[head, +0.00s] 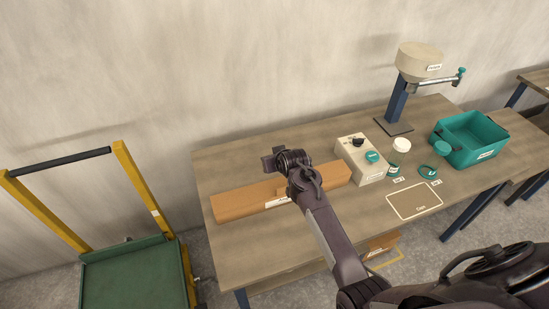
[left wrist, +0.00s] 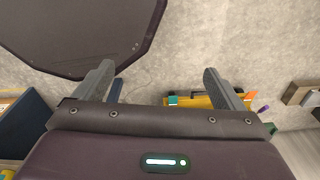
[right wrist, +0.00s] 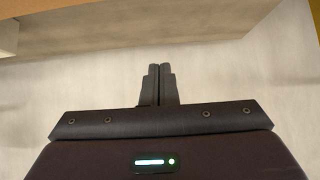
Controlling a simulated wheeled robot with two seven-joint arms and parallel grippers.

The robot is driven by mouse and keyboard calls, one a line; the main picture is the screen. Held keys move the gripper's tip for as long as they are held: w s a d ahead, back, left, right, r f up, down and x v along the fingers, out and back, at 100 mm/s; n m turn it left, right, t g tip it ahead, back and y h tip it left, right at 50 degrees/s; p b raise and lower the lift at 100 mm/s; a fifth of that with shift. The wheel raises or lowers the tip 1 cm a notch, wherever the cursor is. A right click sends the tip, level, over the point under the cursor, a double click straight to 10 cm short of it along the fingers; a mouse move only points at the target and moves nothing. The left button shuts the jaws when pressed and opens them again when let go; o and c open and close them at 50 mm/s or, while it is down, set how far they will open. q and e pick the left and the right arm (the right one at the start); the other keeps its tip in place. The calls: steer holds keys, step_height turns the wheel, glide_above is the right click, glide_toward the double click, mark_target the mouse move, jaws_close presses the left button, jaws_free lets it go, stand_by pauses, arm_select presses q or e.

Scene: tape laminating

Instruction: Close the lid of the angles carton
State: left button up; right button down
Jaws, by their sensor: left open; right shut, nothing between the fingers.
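The long brown carton (head: 240,201) lies on the left part of the workbench, with a white label on its front side. My right arm crosses in front of its middle and hides part of it. The top on both sides of the arm looks flat; I cannot tell how the lid sits behind the arm. My right gripper (head: 270,160) is over the carton's back edge in the head view. In the right wrist view its fingers (right wrist: 160,68) are together and empty. My left gripper (left wrist: 160,82) is open and empty, away from the carton, and out of the head view.
A green cart with yellow posts (head: 138,275) is left of the bench (head: 225,168). A wall is behind.

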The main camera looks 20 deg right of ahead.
steer(key=s+t+b, duration=0.1)
steer(key=s+f+t+b, duration=0.1)
steer(key=s, duration=0.1)
steer(key=shift+f+t, duration=0.1)
steer(key=shift+t, duration=0.3)
steer(key=s+b, duration=0.1)
steer(key=f+t+b, duration=0.1)
steer(key=s+t+b, duration=0.1)
steer(key=b, duration=0.1)
steer(key=shift+s+a+f, duration=0.1)
steer(key=shift+s+f, duration=0.1)
steer(key=shift+s, duration=0.1)
arm_select(q)
step_height(320, 180, down, 13)
steer(key=w+b, duration=0.1)
steer(key=b, duration=0.5)
steer(key=shift+r+b, duration=0.2)
steer(key=shift+b, duration=0.1)
arm_select(e)
steer(key=shift+s+a+f+t, duration=0.1)
steer(key=shift+s+f+t, duration=0.6)
steer(key=shift+t, duration=0.5)
steer(key=shift+s+f+t, duration=0.65)
steer(key=shift+s+t, duration=0.05)
steer(key=shift+t, duration=0.5)
arm_select(q)
steer(key=shift+w, duration=0.1)
